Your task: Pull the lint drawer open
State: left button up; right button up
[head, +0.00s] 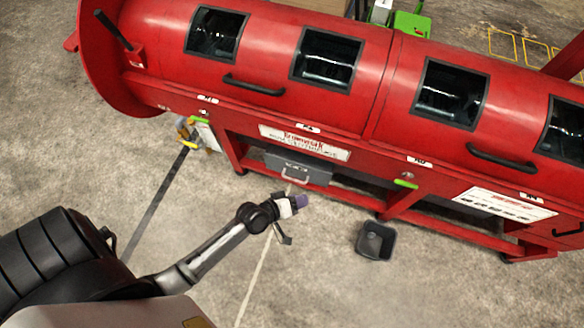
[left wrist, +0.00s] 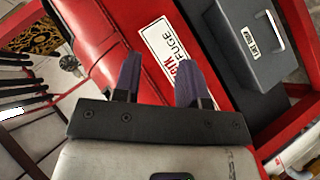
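The lint drawer (head: 315,173) is a grey box under the middle of the red machine, with a light bar handle (head: 293,177) on its front. In the left wrist view the drawer (left wrist: 248,75) is at the upper right, with a small label and its handle (left wrist: 275,31). My left gripper (head: 302,202) has purple fingers and is in front of and below the drawer, apart from it. In the left wrist view its fingers (left wrist: 159,62) stand apart with nothing between them. My right gripper is in neither view.
The red cylindrical machine (head: 265,65) runs across the top, its lower frame rail beneath the drawer. A dark bin (head: 375,241) stands on the floor to the right. A pale line crosses the floor below my gripper. The concrete in front is otherwise largely clear.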

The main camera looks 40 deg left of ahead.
pick_arm(q)
jog(key=w+a+f+n+t+y+b, duration=0.1)
jog(key=w+a+f+n+y+b, duration=0.15)
jog(key=f+b, duration=0.5)
jog(key=w+a+f+n+t+y+b, duration=0.15)
jog(key=f+n+b, duration=0.3)
jog(key=f, duration=0.55)
jog(key=n+y+b, duration=0.6)
jog(key=n+b, duration=0.1)
jog(key=b, duration=0.5)
send_near(292, 179)
jog(key=shift+f+b+x, duration=0.15)
jog(key=shift+b+x, duration=1.5)
jog(key=shift+x, duration=0.95)
jog(key=shift+f+b+x, duration=0.15)
jog(key=shift+b+x, duration=1.45)
jog(key=shift+x, duration=0.95)
jog(key=shift+s+a, duration=0.1)
jog(key=shift+c, duration=0.2)
grip_shut()
